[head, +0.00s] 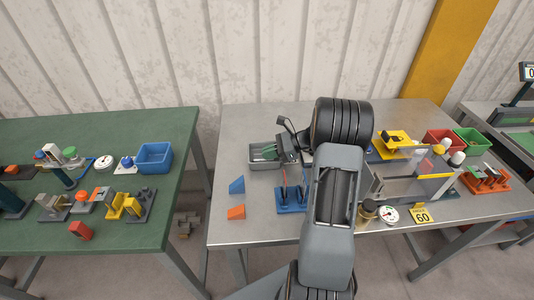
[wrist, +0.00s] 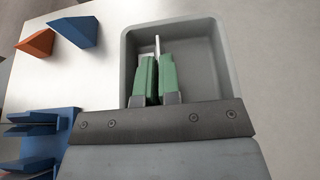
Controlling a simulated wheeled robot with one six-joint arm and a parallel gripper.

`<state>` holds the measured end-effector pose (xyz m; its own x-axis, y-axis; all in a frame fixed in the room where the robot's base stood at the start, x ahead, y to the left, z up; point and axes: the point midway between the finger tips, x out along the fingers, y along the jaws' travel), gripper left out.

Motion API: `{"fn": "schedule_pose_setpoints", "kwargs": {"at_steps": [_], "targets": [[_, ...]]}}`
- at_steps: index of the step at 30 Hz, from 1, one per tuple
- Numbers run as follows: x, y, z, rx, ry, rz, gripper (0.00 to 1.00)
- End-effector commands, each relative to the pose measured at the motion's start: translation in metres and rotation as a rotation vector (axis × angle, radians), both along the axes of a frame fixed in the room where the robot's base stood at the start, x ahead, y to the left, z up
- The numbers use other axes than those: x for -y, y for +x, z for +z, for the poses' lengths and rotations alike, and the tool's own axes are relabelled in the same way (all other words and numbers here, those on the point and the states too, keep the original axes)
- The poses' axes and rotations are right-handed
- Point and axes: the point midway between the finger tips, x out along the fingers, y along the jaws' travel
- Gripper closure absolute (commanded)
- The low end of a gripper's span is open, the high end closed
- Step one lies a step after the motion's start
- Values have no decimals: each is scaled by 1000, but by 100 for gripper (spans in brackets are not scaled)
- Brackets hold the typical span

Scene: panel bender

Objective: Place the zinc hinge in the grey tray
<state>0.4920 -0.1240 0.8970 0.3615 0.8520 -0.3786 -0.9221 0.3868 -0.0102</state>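The grey tray (wrist: 215,28) fills the upper right of the wrist view, and it stands at the back left of the metal table in the head view (head: 254,164). My gripper (wrist: 157,60) has green finger pads and is over or inside the tray. The pads are nearly closed on a thin, pale metal piece, the zinc hinge (wrist: 157,45), seen edge-on between them. I cannot tell whether the hinge touches the tray floor. In the head view my gripper (head: 271,152) is small at the tray, and the hinge is not clear there.
A blue wedge (head: 237,185) and an orange wedge (head: 236,212) lie in front of the tray. A blue rack (head: 291,207) stands nearby. A green table (head: 100,131) stands left across a gap.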

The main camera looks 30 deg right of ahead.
Motion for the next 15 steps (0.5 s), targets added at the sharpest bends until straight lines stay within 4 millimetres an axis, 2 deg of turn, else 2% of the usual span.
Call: {"fn": "schedule_pose_setpoints", "kwargs": {"at_steps": [1,6,7,9,14,15], "targets": [[-1,-2,-9,-12,-1,0,100],[-1,-3,-14,-19,-2,1,100],[-1,-3,-14,-20,-2,0,93],[-1,-3,-15,-20,-2,1,87],[-1,-3,-12,-19,-3,2,71],[-1,-3,-8,-19,-3,1,71]]}}
